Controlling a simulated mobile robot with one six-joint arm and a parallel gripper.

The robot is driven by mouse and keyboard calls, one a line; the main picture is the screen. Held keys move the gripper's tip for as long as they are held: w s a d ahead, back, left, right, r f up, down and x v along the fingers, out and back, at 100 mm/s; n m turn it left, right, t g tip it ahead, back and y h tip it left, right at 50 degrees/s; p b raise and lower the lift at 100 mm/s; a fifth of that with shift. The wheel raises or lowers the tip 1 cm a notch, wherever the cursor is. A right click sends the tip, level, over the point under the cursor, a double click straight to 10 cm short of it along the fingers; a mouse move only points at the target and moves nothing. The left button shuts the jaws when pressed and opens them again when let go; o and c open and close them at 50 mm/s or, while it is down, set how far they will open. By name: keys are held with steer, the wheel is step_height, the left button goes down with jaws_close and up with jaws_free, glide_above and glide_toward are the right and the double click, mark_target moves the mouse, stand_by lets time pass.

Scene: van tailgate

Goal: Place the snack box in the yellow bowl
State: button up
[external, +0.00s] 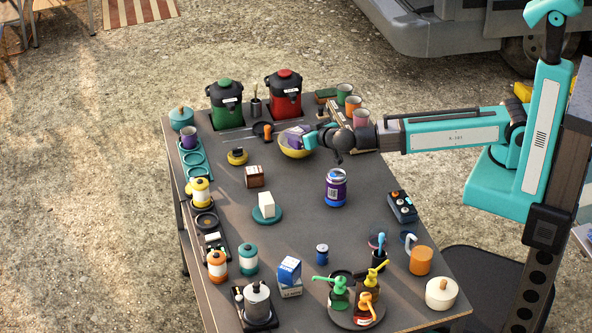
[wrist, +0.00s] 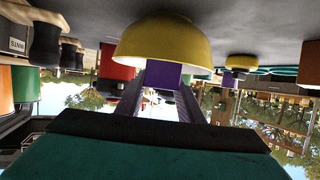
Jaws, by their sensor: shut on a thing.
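The snack box is purple with a pale label (external: 296,137). It sits at the mouth of the yellow bowl (external: 288,152) near the table's back edge. My gripper (external: 307,141) is shut on the box from the right side. The wrist view is upside down. There the purple box (wrist: 163,74) is between my two fingers, and its lower part is hidden behind the wall of the yellow bowl (wrist: 168,42). I cannot tell whether the box touches the bowl's inside.
Green (external: 226,104) and red (external: 285,94) dispensers stand behind the bowl. Several cups (external: 353,104) stand to the back right, near my arm. A black-and-yellow object (external: 237,156) is left of the bowl.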

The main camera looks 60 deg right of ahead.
steer(key=shift+f, duration=0.7)
steer(key=shift+f+b, duration=0.45)
steer(key=shift+b, duration=0.4)
steer(key=o, duration=1.1)
steer(key=shift+r+p, duration=0.25)
steer(key=shift+p, duration=0.2)
